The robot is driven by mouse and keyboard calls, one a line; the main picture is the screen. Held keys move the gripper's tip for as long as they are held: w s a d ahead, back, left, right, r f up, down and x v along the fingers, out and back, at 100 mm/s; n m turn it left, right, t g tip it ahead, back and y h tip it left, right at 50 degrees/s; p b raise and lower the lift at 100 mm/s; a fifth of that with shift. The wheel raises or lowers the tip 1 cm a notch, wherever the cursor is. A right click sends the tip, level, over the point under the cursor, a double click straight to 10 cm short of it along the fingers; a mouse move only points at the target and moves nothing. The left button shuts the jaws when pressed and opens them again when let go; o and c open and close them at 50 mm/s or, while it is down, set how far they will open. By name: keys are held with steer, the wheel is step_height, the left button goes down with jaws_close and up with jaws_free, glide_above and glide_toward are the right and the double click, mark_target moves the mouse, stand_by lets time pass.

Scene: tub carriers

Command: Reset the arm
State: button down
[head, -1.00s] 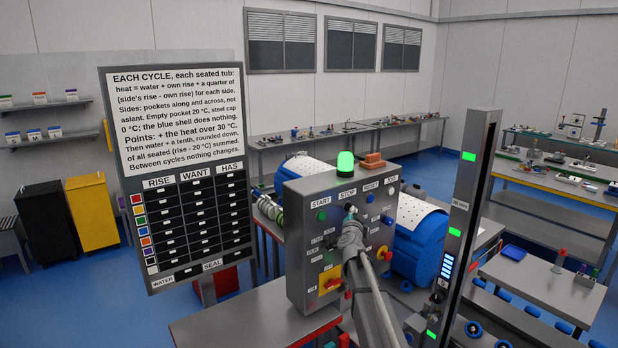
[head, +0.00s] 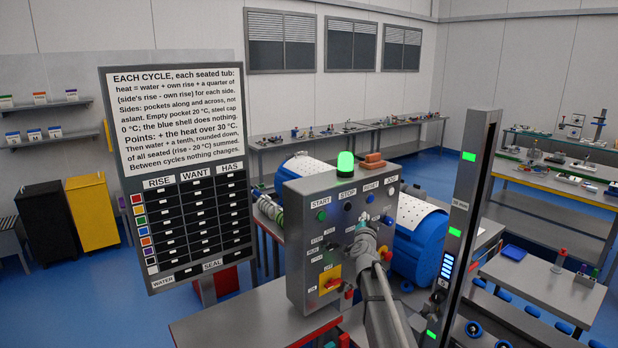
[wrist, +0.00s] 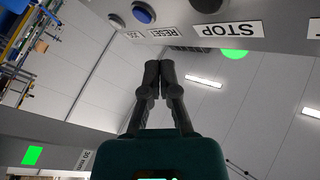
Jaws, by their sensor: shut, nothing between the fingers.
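My gripper (wrist: 158,72) is shut and empty. In the wrist view its two fingertips meet in the middle, below the panel edge with the RESET (wrist: 163,33) and STOP (wrist: 231,29) labels. In the head view my arm reaches up to the front of the grey control box (head: 300,250), and the gripper (head: 362,222) is in front of its face, below the RESET button. I cannot tell whether it touches the panel. A green lamp (head: 345,164) glows on top of the box.
A rules board (head: 172,110) stands left of the box. A dark post with green lights (head: 462,215) rises close on the right. Blue drums (head: 420,245) lie behind the box. A grey table (head: 240,315) is in front at the left.

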stand_by(0.6)
steer(key=s+a+f+n+g+y+b, duration=0.3)
steer(key=s+a+f+n+g, duration=0.1)
steer(key=s+f, duration=0.45)
steer(key=s+a+f+n+g+y+b, duration=0.3)
steer(key=s+f+n+g+y, duration=0.15)
steer(key=s+f, duration=0.45)
steer(key=s+d+f+g+h+b, duration=0.2)
steer(key=s+f+g, duration=0.3)
steer(key=s, duration=0.7)
steer(key=s+d+f+g+h+b, duration=0.2)
steer(key=s+f+g, duration=0.4)
steer(key=s+f, duration=0.3)
steer(key=s+d, duration=0.1)
steer(key=s, duration=0.3)
steer(key=shift+f+n, duration=0.15)
steer(key=shift+n, duration=0.2)
steer(key=shift+s+h, duration=0.1)
steer(key=shift+h, duration=0.15)
